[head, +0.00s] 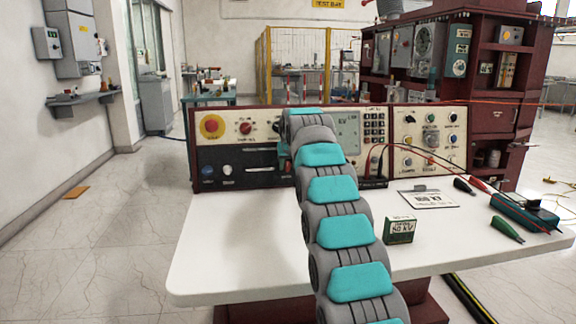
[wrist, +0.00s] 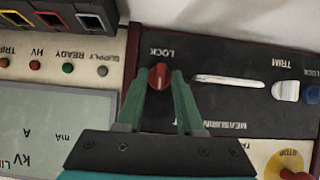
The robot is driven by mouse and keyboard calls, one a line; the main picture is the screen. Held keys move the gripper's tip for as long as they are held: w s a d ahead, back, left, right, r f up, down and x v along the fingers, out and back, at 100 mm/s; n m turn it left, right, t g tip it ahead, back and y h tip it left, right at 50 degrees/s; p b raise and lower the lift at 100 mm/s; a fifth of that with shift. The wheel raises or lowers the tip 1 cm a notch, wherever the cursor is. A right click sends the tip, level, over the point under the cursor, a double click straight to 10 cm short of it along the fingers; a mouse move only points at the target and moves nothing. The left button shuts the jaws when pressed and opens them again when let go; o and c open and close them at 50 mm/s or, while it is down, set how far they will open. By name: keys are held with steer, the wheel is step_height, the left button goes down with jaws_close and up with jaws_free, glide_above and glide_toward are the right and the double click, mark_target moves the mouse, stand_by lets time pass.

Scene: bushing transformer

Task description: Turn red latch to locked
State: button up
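The red latch (wrist: 159,77) is in the wrist view, on a black panel beside the word LOCK, which appears upside down. It is a small red knob, and its long side runs roughly up and down in this view. My gripper (wrist: 160,76) has its two green fingers on either side of the latch. The fingers are apart, with what look like narrow gaps beside it; contact is not clear. In the head view my arm covers the latch and my gripper.
The console (head: 245,150) stands on a white table (head: 240,250). A white slider slot (wrist: 228,80), a white knob (wrist: 286,91) and a yellow-ringed stop button (wrist: 290,160) lie near the latch. A green box (head: 399,230) and a multimeter (head: 525,213) are on the right.

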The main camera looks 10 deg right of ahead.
steer(key=shift+o, duration=0.5)
steer(key=shift+r, duration=0.1)
steer(key=b+v, duration=0.1)
steer(key=v, duration=0.6)
steer(key=shift+s+r, duration=0.2)
steer(key=shift+s, duration=0.1)
steer(key=shift+s, duration=0.1)
